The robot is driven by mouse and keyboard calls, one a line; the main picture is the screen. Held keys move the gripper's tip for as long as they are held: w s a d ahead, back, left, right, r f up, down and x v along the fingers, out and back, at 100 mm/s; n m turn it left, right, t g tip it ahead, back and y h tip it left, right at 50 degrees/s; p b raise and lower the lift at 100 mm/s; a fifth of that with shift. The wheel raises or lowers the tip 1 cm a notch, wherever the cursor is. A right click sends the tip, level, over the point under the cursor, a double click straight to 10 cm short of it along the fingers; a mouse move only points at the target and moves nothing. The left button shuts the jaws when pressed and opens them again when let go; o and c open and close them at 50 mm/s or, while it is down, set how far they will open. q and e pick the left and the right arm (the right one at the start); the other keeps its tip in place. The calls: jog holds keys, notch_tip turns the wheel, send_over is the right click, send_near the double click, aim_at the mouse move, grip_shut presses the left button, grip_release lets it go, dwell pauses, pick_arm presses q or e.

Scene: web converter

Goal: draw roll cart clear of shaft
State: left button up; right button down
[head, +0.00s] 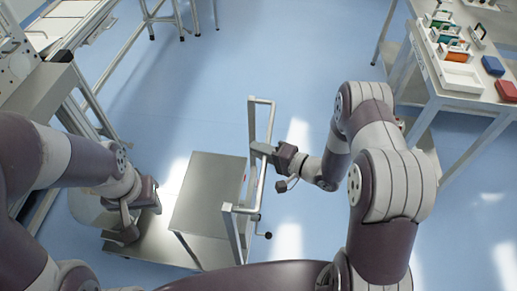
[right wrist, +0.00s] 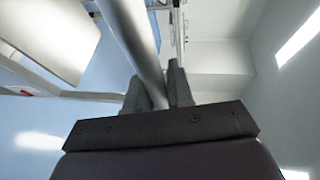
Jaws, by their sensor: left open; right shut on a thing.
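The roll cart (head: 209,188) stands in the lower middle of the head view, with a grey metal top and a lower deck. Its upright pale handle frame (head: 251,110) is on its right side. My right gripper (head: 262,149) is shut on the handle's bar, which also runs between the fingers in the right wrist view (right wrist: 137,40). My left gripper (head: 123,233) is open at the cart's left side, over the lower metal deck; I cannot tell whether it touches anything. A pale rounded surface beside it is mostly hidden by my left arm. I cannot make out the shaft.
A grey machine (head: 40,88) with a metal frame stands at the left. A white table (head: 430,62) with trays, coloured tools and blue and red boxes is at the upper right. The blue floor (head: 240,50) is clear behind the cart and between machine and table.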

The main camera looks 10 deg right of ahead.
dwell(0.3)
jog(key=c, duration=1.1)
grip_release()
jog(key=b+v, duration=0.1)
jog(key=v, duration=1.1)
jog(key=shift+s+d, duration=0.2)
